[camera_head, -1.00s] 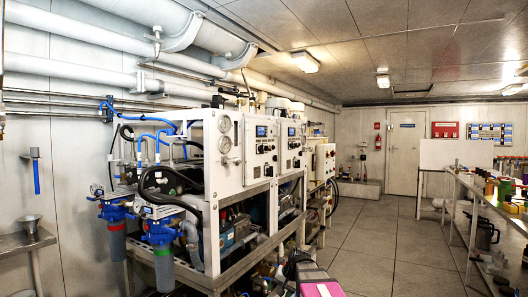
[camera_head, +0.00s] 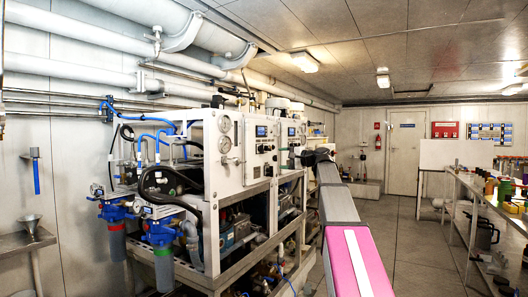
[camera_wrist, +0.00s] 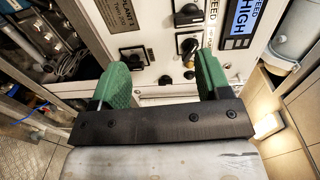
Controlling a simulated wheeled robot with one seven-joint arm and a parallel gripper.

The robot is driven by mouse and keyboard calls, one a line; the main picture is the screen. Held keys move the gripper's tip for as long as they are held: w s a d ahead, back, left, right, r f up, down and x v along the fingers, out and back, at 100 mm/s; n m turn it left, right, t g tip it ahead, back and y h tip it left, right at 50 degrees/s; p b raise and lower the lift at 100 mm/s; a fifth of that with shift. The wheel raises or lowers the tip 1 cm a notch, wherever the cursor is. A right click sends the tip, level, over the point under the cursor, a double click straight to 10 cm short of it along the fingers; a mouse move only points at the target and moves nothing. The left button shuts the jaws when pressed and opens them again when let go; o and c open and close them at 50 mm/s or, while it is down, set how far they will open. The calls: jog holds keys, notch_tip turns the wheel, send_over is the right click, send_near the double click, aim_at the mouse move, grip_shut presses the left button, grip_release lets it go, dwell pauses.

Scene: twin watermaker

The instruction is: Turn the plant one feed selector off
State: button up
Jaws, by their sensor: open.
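In the wrist view a white control panel (camera_wrist: 160,35) fills the top middle. It carries black rotary knobs: an upper one (camera_wrist: 187,15), a left one (camera_wrist: 133,57) and one at right with a brassy part (camera_wrist: 190,47). A plate beginning "PLANT" (camera_wrist: 127,25) is at upper left; its number is not clear. Letters reading "FEED" stand beside the upper knob, but I cannot tell which knob is the plant one feed selector. My gripper (camera_wrist: 163,78) has green fingers spread apart before the lower panel, with nothing held. In the head view my gripper (camera_head: 307,157) is beside the machine's far panels.
A blue display (camera_wrist: 241,22) reads "FEED HIGH". The white watermaker frame (camera_head: 215,165) has blue-topped filter housings (camera_head: 160,235) at its near end. A cluttered bench (camera_head: 465,185) stands on the right. The grey floor (camera_head: 405,250) between is clear.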

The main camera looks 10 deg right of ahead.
aim_at(261, 149)
jog(key=w+a+r, duration=0.3)
jog(key=w+a, duration=0.3)
jog(key=a, duration=0.2)
jog(key=shift+w+r+y, duration=0.15)
jog(key=shift+r+y, duration=0.05)
jog(key=shift+y, duration=0.1)
jog(key=c, duration=0.9)
